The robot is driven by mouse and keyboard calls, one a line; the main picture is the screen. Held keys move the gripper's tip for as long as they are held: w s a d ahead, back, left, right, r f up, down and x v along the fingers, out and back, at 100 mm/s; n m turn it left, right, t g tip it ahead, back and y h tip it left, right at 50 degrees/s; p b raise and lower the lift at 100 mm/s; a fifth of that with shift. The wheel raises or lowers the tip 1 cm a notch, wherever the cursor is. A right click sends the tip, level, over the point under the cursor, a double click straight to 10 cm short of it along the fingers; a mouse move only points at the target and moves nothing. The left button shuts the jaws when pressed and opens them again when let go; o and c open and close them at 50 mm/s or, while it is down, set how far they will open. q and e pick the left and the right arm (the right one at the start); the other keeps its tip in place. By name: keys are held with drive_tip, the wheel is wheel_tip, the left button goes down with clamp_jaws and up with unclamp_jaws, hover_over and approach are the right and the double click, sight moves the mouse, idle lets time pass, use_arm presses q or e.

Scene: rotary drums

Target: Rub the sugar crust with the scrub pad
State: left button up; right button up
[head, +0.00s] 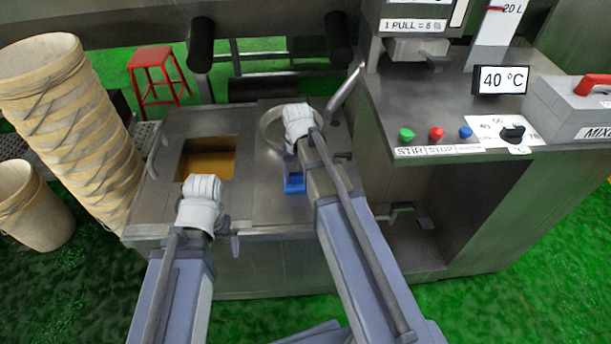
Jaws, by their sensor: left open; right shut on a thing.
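My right gripper (298,118) reaches over the round metal rim (268,128) in the steel top. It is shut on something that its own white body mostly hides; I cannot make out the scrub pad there. A blue object (294,184) shows on the steel top just below the gripper, partly behind my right arm. My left gripper (203,190) is open near the front edge, just below the square opening with brown content (208,160). Its fingertips are hard to see. I cannot clearly make out a sugar crust; the inside of the round rim is largely covered by the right gripper.
A tall stack of cream buckets (75,120) and a single bucket (35,205) stand at the left. At the right, a steel cabinet (430,110) carries buttons, a 40 °C display (500,80) and a grey box (575,105). A red stool (157,75) is behind.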

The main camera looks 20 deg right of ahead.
drive_tip(key=shift+w+a+f, duration=0.1)
drive_tip(key=shift+a, duration=0.3)
drive_tip(key=shift+a, duration=0.1)
drive_tip(key=shift+w+a, duration=0.3)
drive_tip(key=shift+a, duration=0.5)
drive_tip(key=shift+w+a, duration=0.25)
drive_tip(key=shift+a, duration=0.55)
drive_tip(key=shift+r, duration=0.25)
wheel_tip(320, 180, up, 6)
drive_tip(key=p, duration=0.6)
drive_tip(key=shift+d+f, duration=0.1)
drive_tip(key=shift+f, duration=0.05)
wheel_tip(320, 180, up, 3)
drive_tip(key=p, duration=0.3)
